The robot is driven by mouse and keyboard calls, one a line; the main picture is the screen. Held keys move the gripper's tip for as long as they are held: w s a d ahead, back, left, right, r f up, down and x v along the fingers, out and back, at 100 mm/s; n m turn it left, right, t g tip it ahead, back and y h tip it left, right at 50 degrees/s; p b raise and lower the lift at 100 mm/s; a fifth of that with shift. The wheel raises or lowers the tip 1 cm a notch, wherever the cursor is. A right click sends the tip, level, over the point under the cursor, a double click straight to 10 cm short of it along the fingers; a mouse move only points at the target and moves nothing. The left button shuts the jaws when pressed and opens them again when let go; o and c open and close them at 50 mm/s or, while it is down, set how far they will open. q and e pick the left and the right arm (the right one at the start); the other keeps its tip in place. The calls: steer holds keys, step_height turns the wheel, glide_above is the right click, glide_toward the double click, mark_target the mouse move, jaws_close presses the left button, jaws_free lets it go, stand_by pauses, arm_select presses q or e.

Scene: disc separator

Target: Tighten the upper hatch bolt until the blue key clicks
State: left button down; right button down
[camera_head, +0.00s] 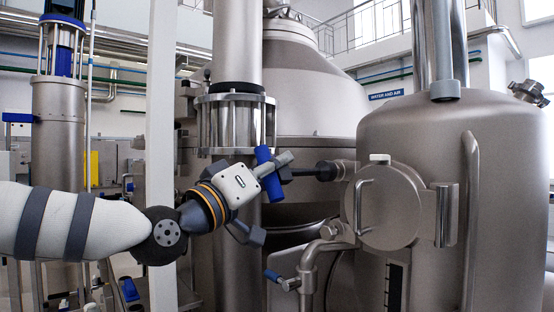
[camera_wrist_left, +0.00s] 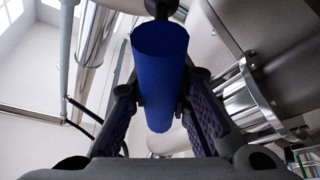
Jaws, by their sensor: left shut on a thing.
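The blue key (camera_head: 268,172) is in front of the separator, with its dark shaft pointing right. My left gripper (camera_head: 274,178) is shut on its blue handle. In the left wrist view the blue key (camera_wrist_left: 160,75) fills the space between the two dark fingers with purple pads. The dark key head (camera_head: 326,171) is at the upper hatch bolt (camera_head: 346,168), at the hatch's upper left edge. I cannot tell how fully it is seated, and the bolt is partly hidden. The round steel hatch (camera_head: 390,210) looks closed on the tank. My right gripper is not in view.
The steel tank (camera_head: 500,190) stands at right. A bent pipe (camera_head: 308,268) and a blue-handled valve (camera_head: 273,276) lie below the key. A white post (camera_head: 161,120) stands close to my left arm. The large separator body (camera_head: 300,90) is behind.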

arm_select(q)
steer(key=n+y, duration=0.1)
steer(key=n, duration=0.2)
steer(key=n+y, duration=0.2)
steer(key=n, duration=0.2)
steer(key=shift+w+a+f, duration=0.1)
steer(key=shift+f, duration=0.05)
steer(key=n, duration=0.1)
steer(key=n+y, duration=0.1)
steer(key=n, duration=0.1)
steer(key=n+y, duration=0.1)
steer(key=n, duration=0.1)
steer(key=shift+w+a+f+g, duration=0.1)
steer(key=shift+w+f+g, duration=0.05)
steer(key=shift+f+g, duration=0.2)
steer(key=shift+w+d, duration=0.3)
steer(key=shift+d, duration=0.15)
